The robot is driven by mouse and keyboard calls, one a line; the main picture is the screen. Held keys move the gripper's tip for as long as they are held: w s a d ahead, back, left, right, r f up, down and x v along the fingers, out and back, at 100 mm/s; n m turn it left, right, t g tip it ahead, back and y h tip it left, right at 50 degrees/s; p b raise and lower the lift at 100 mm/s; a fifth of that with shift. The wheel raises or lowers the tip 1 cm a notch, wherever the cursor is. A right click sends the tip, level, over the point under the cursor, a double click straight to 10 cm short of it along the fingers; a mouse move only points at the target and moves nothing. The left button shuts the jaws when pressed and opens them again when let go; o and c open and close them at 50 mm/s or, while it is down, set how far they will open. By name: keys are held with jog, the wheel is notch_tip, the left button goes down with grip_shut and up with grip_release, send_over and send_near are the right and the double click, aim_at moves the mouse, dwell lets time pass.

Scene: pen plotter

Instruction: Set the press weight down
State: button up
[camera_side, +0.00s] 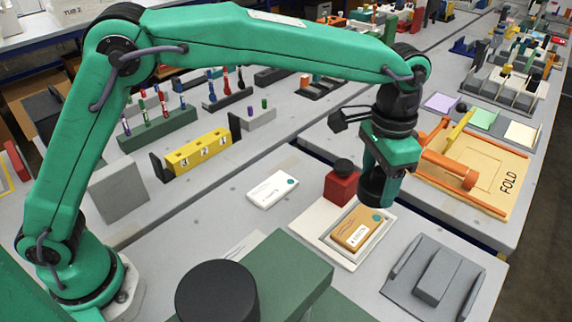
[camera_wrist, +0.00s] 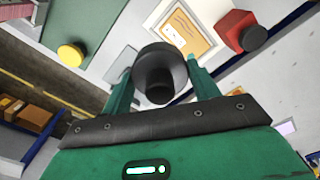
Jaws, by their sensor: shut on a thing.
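The press weight is a dark round cylinder with a narrower black knob. In the wrist view the press weight (camera_wrist: 160,75) sits between the two green fingers of my gripper (camera_wrist: 160,88), which is shut on it. In the side view the weight (camera_side: 372,190) hangs under my gripper (camera_side: 378,172), upright, at the back edge of a pale tray (camera_side: 325,240). A tan parcel (camera_side: 352,236) with a white label lies in the tray, just in front of the weight in the picture. I cannot tell whether the weight touches anything below.
A red block (camera_side: 342,188) with a black knob stands beside the tray, close to the weight. A white card (camera_side: 272,189) lies to the left. A grey fixture (camera_side: 440,277) is at right. An orange folding frame (camera_side: 460,170) is behind. A green block (camera_side: 285,270) fills the foreground.

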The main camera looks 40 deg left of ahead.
jog(key=shift+s+d+f, duration=1.2)
jog(key=shift+s+f, duration=0.4)
jog(key=shift+f, duration=0.85)
jog(key=w+a+f, duration=0.2)
jog(key=w, duration=0.1)
jog(key=w+a+f, duration=0.2)
jog(key=w, duration=0.1)
jog(key=w+a+f, duration=0.2)
jog(key=w+f, duration=0.1)
jog(key=w, duration=0.1)
jog(key=shift+f, duration=2)
jog(key=shift+f, duration=0.1)
jog(key=o, duration=1.6)
jog(key=shift+f, duration=0.15)
